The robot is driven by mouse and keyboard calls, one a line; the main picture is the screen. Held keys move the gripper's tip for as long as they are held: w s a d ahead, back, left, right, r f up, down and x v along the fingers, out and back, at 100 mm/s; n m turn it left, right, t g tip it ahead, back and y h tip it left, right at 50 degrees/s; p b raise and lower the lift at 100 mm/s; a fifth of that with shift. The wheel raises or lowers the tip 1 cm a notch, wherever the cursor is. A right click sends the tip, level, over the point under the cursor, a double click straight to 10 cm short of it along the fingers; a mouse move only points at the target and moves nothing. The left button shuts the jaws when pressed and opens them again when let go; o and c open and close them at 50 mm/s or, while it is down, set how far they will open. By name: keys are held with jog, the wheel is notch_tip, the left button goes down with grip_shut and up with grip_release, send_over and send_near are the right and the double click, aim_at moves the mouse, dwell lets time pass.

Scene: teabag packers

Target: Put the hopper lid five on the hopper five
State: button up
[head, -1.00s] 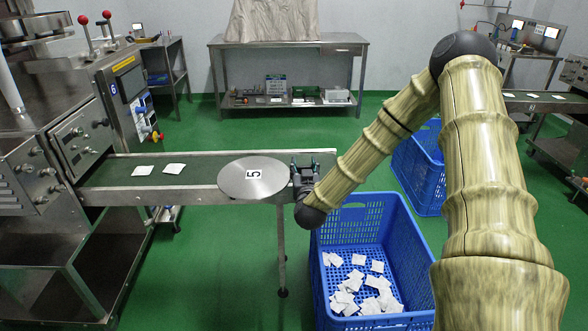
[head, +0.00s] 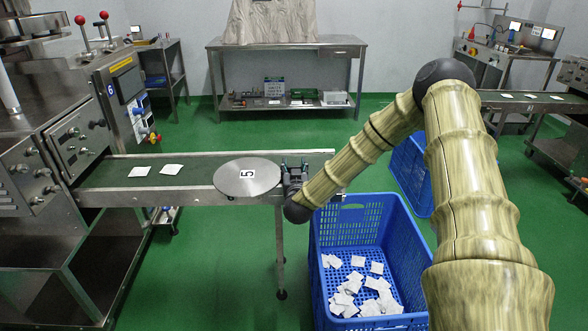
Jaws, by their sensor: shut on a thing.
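The hopper lid five (head: 240,178) is a round grey metal disc with a white label bearing a 5, which appears turned sideways. It is in the middle of the head view, in front of the conveyor from this viewpoint. My gripper (head: 287,172) is at its right edge, shut on it, and holds it roughly flat. The fingertips are small and partly hidden at the rim. I cannot make out a hopper marked five. A metal machine (head: 70,140) at the left carries a 6 on its panel, and its top is cut off by the frame.
A conveyor (head: 120,180) with two white teabags runs right from the machine, passing behind the lid. A blue crate (head: 405,240) with several teabags stands below my arm; another blue crate (head: 408,170) is behind it. A steel table (head: 340,45) stands at the back. Green floor is open between.

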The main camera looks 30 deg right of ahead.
jog(key=shift+a+r, duration=0.1)
jog(key=o, duration=1.3)
jog(key=shift+o, duration=0.2)
